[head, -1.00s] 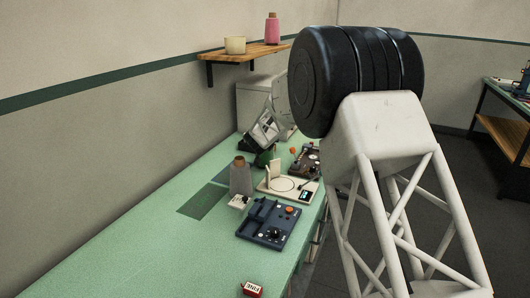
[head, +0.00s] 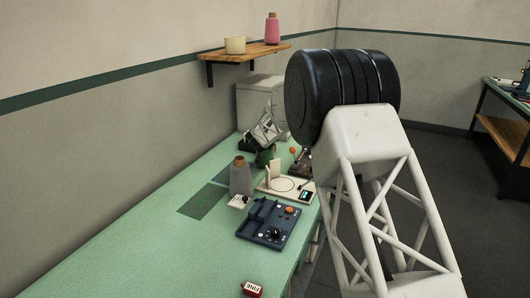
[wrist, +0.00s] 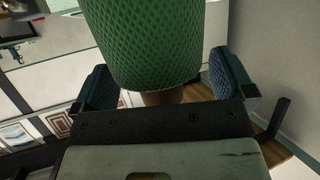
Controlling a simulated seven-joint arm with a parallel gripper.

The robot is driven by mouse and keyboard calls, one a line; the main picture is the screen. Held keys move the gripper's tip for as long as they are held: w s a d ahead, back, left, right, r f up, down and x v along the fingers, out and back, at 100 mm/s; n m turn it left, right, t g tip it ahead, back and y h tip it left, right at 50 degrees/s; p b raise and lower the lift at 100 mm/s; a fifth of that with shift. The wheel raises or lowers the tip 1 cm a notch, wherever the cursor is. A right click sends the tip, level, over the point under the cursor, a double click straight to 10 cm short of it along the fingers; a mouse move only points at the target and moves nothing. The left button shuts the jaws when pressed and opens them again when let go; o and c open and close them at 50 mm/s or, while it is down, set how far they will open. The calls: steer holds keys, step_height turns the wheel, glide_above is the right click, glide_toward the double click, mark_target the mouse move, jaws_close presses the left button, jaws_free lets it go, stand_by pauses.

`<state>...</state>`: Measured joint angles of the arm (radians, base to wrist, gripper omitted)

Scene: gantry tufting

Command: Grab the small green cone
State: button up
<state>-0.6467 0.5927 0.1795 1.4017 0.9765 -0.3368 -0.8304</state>
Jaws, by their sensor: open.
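The small green cone (wrist: 145,40) fills the upper middle of the wrist view, with a diamond-patterned surface and a brownish end (wrist: 162,97) towards my gripper. My gripper (wrist: 162,72) is open, with a dark blue ridged finger on each side of the cone. Gaps show beside the fingers, and I cannot tell whether either touches it. In the head view, my gripper (head: 255,146) is at the far part of the green bench, behind a grey cone. A green shape (head: 266,157) shows there beside it, partly hidden.
The grey cone (head: 241,180) with a brown top stands on the green bench (head: 130,245). A wall shelf (head: 245,52) is above. The front left bench is clear.

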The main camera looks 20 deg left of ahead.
steer(key=shift+c, duration=0.5)
steer(key=c, duration=1.2)
steer(key=shift+r, duration=0.15)
steer(key=shift+c, duration=0.2)
steer(key=shift+r, duration=4.9)
